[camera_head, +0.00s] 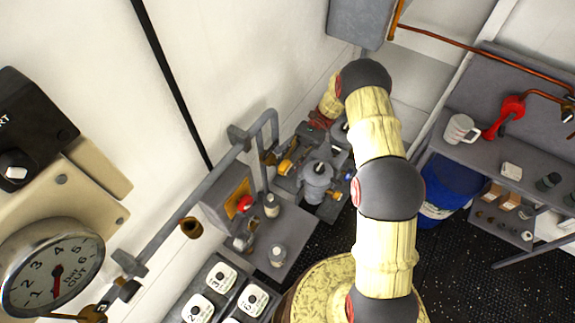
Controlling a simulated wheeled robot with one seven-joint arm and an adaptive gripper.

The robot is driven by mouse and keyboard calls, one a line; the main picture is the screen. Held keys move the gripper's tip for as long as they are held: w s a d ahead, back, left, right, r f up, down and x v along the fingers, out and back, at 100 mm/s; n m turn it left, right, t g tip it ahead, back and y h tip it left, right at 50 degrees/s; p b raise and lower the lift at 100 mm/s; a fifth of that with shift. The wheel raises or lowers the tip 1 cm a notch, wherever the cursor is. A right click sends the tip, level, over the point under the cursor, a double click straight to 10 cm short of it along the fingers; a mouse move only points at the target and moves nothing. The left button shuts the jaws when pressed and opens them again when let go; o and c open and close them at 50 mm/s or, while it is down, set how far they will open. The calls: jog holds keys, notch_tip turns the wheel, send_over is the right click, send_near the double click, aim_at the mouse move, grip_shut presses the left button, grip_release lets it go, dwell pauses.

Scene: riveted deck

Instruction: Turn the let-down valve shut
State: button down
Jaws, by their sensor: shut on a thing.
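My gripper (309,133) is at the end of my arm, near the wall, pointing down over a grey machine with a round body (317,178). It is small and dark here, and its fingertips are hard to make out. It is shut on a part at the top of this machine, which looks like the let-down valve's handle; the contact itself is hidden. Orange-yellow fittings (287,166) sit on the machine just left of and below the gripper. How far the valve is turned cannot be seen.
A grey pipe rail (190,203) runs left of the machine. A pressure gauge (50,268) is at lower left. A blue drum (446,185) and shelf with a mug (461,129) are right.

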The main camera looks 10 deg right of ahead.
dwell(0.3)
jog(key=c, duration=1.9)
grip_release()
